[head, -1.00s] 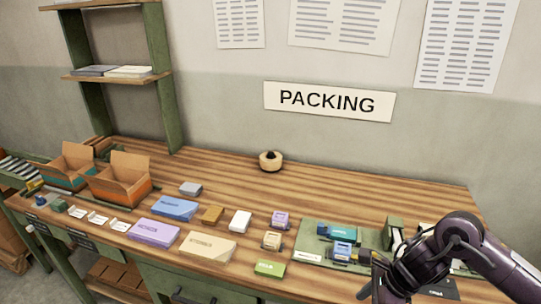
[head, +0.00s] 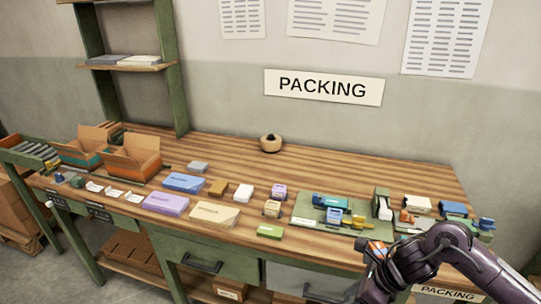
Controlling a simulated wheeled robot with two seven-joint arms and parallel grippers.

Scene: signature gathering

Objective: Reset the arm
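My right arm comes in from the lower right, with its dark purple-grey links bent at an elbow in front of the table's right end. My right gripper (head: 374,252) seems to be at the dark end of this arm, near the table's front edge, with a small orange and grey patch on it. Its fingers are not clear, so I cannot tell if it is open or shut. My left arm and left gripper are out of view.
The wooden table (head: 330,180) holds several flat boxes, a green mat (head: 305,210) with small items, and two open cardboard boxes (head: 130,158) at the left. A round pot (head: 270,144) stands at the back.

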